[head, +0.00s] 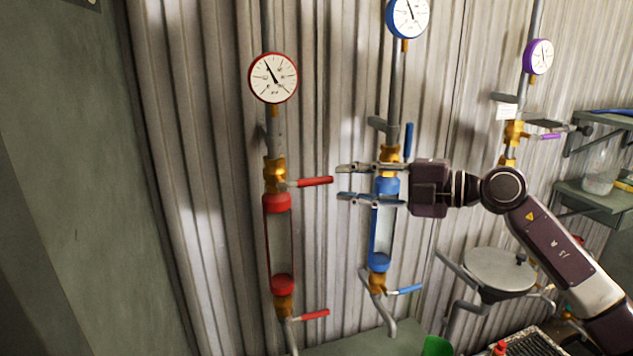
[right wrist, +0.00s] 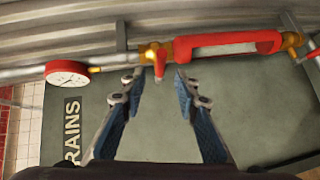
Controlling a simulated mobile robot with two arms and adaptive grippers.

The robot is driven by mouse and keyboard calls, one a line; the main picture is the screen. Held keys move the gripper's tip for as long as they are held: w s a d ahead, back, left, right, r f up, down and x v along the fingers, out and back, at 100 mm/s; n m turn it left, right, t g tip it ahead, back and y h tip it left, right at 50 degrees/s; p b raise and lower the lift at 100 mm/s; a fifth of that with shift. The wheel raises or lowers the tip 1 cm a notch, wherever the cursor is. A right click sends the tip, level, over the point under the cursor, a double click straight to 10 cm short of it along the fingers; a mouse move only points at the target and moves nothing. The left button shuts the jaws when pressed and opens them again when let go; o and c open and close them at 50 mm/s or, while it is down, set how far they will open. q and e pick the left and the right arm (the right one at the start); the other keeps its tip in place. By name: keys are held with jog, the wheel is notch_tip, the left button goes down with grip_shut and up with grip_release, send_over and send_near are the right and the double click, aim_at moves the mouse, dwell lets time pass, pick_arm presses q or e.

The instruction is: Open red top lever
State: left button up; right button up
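The red top lever (head: 315,181) sticks out to the right, nearly level, from a brass valve (head: 275,174) above the red-capped sight tube (head: 279,243). My right gripper (head: 338,182) is open and empty. Its fingers point left, one higher and one lower, with the tips just right of the lever's free end. In the right wrist view the red top lever (right wrist: 160,62) shows end-on, between the open fingertips (right wrist: 160,74). I cannot tell whether a finger touches it. My left gripper is not in view.
A red-rimmed gauge (head: 273,78) sits above the valve, and a red bottom lever (head: 315,315) below. The blue pipe's tube (head: 383,229) stands behind my right gripper, with an upright blue lever (head: 408,141). A purple lever (head: 545,137) and shelves (head: 600,198) are at the right.

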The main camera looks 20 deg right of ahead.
aim_at(321, 181)
jog(key=p+x, duration=0.2)
jog(key=x, duration=0.5)
jog(key=shift+w, duration=0.1)
jog(key=shift+w+a+f, duration=0.1)
jog(key=shift+w+a, duration=0.15)
jog(key=shift+c, duration=0.3)
grip_shut()
